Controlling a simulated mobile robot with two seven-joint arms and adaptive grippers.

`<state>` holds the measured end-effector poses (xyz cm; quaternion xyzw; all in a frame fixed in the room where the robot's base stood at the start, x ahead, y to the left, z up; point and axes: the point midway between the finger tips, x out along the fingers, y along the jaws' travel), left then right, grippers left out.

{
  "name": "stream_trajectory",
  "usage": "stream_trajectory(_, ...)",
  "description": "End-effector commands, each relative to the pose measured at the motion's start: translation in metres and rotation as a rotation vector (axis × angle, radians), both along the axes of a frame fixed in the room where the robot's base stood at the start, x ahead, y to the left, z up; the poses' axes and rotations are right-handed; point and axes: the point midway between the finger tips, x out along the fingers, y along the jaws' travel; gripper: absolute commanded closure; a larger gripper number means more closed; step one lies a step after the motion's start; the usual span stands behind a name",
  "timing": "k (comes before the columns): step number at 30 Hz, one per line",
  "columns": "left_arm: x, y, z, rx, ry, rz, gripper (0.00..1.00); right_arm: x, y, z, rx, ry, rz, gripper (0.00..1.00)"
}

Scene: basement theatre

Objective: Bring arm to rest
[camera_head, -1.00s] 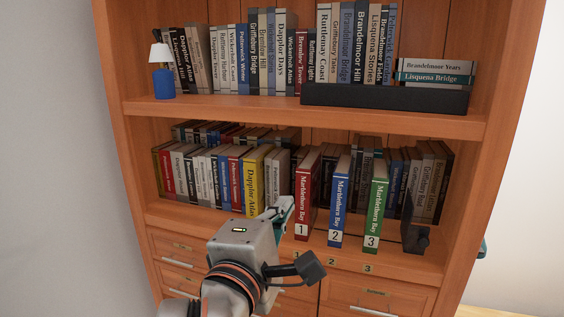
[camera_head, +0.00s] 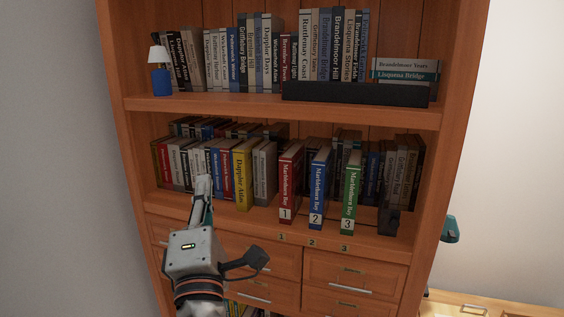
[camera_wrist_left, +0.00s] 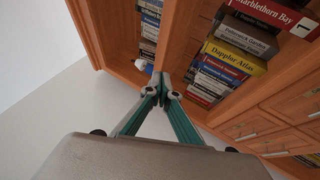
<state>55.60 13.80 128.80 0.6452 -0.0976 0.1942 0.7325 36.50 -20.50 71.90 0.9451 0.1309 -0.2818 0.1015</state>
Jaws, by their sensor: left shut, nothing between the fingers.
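My left gripper (camera_head: 202,198) is shut and empty. It points up in front of the lower shelf, left of the yellow Dapplor Atlas book (camera_head: 243,178). In the left wrist view my gripper (camera_wrist_left: 160,78) has its fingers together, with the bookcase behind it. Three Marblethorn Bay volumes stand upright on the lower shelf: red number 1 (camera_head: 289,185), blue number 2 (camera_head: 319,187) and green number 3 (camera_head: 350,190). My left gripper is apart from them. My right gripper is not in view.
The wooden bookcase (camera_head: 270,108) has drawers (camera_head: 340,274) below. A dark bookend (camera_head: 388,218) stands right of the green volume. A blue lamp (camera_head: 161,74) and more books fill the upper shelf. A grey wall (camera_head: 60,160) lies left.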

Motion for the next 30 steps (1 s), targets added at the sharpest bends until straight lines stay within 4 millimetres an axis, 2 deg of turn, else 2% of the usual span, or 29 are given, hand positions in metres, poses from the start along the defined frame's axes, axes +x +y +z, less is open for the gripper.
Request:
stream_trajectory(1, -0.002, 0.014, -0.011, 0.053, -0.031, 0.064, 1.0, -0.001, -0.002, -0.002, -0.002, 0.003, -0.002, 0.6)
stream_trajectory(3, -0.009, 0.029, -0.021, 0.161, -0.093, 0.146, 1.0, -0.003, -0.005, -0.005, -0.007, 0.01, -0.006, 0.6)
stream_trajectory(5, -0.015, 0.033, -0.034, 0.283, -0.133, 0.198, 1.0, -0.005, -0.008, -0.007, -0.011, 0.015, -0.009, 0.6)
stream_trajectory(8, -0.024, 0.025, -0.07, 0.525, -0.16, 0.235, 1.0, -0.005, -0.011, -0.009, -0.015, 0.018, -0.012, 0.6)
stream_trajectory(11, -0.028, 0.007, -0.128, 0.802, -0.129, 0.212, 1.0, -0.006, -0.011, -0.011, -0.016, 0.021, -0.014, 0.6)
stream_trajectory(13, -0.032, -0.004, -0.175, 0.975, -0.085, 0.167, 1.0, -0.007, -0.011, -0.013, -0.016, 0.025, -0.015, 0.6)
stream_trajectory(19, -0.052, -0.013, -0.31, 1.351, 0.095, 0.003, 1.0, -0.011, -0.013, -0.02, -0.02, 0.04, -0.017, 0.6)
stream_trajectory(24, -0.088, 0.004, -0.421, 1.599, 0.283, -0.153, 1.0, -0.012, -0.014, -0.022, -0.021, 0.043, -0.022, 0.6)
stream_trajectory(27, -0.117, 0.022, -0.479, 1.723, 0.402, -0.246, 1.0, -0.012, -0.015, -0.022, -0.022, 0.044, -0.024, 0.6)
stream_trajectory(30, -0.148, 0.044, -0.528, 1.824, 0.513, -0.329, 1.0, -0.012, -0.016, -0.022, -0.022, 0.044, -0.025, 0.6)
